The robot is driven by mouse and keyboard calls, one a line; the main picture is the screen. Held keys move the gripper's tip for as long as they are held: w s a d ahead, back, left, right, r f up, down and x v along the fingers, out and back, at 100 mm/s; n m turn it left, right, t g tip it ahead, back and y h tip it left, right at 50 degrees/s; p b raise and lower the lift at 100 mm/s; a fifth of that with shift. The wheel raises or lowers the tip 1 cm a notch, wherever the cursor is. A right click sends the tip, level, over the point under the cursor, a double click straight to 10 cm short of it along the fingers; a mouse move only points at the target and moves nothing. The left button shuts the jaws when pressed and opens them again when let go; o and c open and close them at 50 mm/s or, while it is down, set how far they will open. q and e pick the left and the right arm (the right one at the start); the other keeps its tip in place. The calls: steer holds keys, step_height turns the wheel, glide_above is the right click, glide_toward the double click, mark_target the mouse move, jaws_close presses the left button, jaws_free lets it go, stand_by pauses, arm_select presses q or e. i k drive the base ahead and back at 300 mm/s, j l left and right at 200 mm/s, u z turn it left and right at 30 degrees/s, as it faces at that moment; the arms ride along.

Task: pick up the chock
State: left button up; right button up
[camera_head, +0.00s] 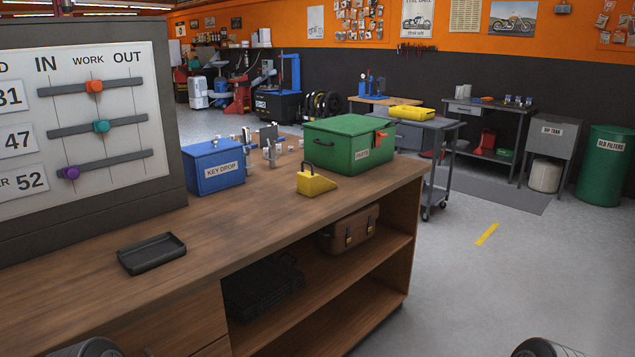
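The yellow chock (315,184) is a small wedge with a thin loop handle on its taller left end. It sits on the wooden workbench top (215,222), near the bench's right edge and in front of the green parts box (342,150). Nothing covers it from this view. Only dark rounded parts of my own arms show at the bottom left and bottom right edges. No gripper fingers show, and nothing of mine is near the chock.
A blue key drop box (213,168) and small metal parts stand left of the chock. A black tray (152,254) lies nearer. A board with sliders (90,120) stands at left. A grey cart (440,130) stands beyond the bench.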

mark_target(310, 184)
steer(key=i+l, duration=0.55)
steer(key=i+l+u, duration=0.1)
steer(key=i+l, duration=0.4)
steer(key=i+l+u, duration=0.1)
steer(key=i+l, duration=0.4)
steer(key=l, duration=0.15)
steer(key=i+l, duration=0.5)
steer(key=l, duration=0.15)
steer(key=i+l+u, duration=0.1)
steer(key=i+l, duration=0.4)
steer(key=l, duration=0.15)
